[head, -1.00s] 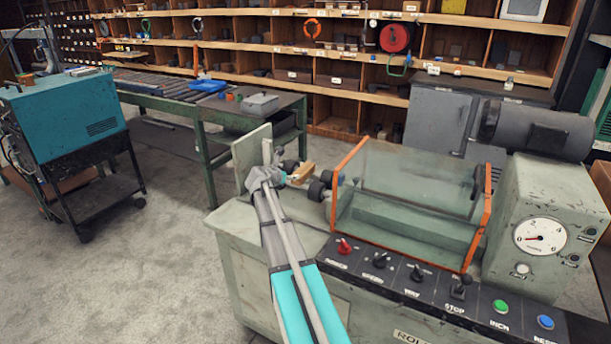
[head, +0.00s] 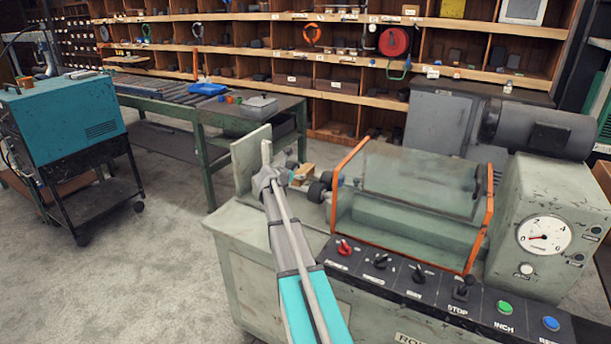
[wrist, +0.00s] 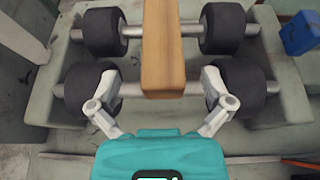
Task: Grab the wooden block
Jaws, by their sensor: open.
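The wooden block (wrist: 163,50) is a light brown bar. In the wrist view it lies lengthwise across two grey rods, between pairs of black rollers. My gripper (wrist: 160,88) is open, with one finger on each side of the block's near end. I see a gap between each finger and the block. In the head view the block (head: 303,174) shows small beside my gripper (head: 272,176), at the left end of the machine. Part of the block is hidden there by my arm.
Black rollers (wrist: 105,32) flank the block closely. A blue object (wrist: 299,33) is at the upper right of the wrist view. An upright plate (head: 250,155) stands just left of my gripper, and the orange-framed clear guard (head: 410,185) is to the right.

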